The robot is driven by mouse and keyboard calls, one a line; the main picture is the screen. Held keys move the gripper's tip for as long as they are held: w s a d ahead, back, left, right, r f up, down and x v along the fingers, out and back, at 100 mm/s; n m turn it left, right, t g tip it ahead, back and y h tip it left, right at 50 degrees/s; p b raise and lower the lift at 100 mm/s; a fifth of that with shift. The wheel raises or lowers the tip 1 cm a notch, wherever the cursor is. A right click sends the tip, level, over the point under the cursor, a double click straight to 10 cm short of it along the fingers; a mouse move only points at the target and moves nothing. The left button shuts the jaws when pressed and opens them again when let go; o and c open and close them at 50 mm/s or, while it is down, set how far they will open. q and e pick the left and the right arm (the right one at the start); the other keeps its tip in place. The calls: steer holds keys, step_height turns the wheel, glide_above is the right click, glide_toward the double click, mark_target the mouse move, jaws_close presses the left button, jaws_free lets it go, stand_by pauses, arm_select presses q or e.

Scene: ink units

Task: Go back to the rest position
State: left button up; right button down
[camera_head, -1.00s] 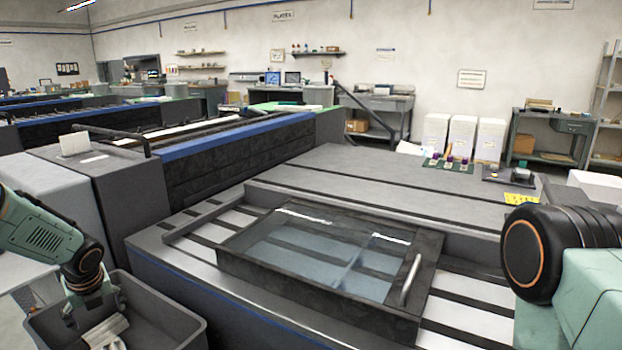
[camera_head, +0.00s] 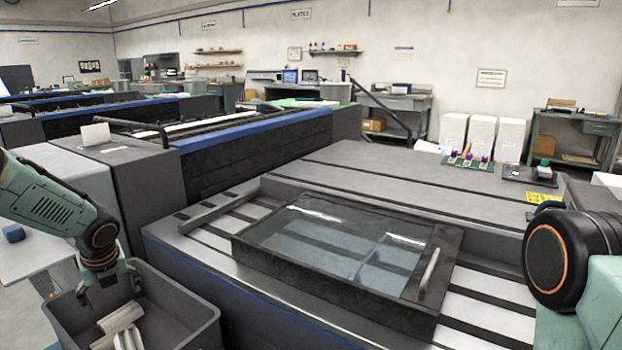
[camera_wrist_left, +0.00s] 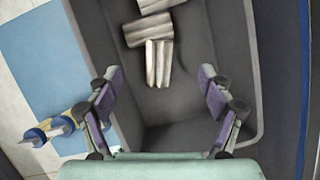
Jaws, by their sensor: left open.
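A glass-lidded frame (camera_head: 340,255) with a metal handle lies on the machine bed (camera_head: 485,310) beside the bin. A green mat with small bottles (camera_head: 468,160) stands at the back right. A blue object (camera_head: 13,233) lies on a pale surface at the left.

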arm_select(q)
steer(key=v, duration=0.7)
steer(key=x, duration=1.2)
step_height(320, 180, up, 6)
steer(key=p, duration=0.8)
steer(key=s+d+r+n+g+h, duration=0.1)
steer(key=s+d+n+g, duration=0.1)
steer(key=s+d+n, duration=0.4)
steer(key=s+d+r+n+g+h+b, duration=0.1)
steer(key=s+d+n+g, duration=0.2)
steer(key=s+d+n, duration=0.3)
steer(key=s+d+r+n+g, duration=0.2)
steer(key=s+d+n, duration=0.4)
steer(key=d+n, duration=0.7)
steer(key=d, duration=0.5)
steer(key=shift+s+d+h, duration=0.3)
steer(key=shift+s+h, duration=0.1)
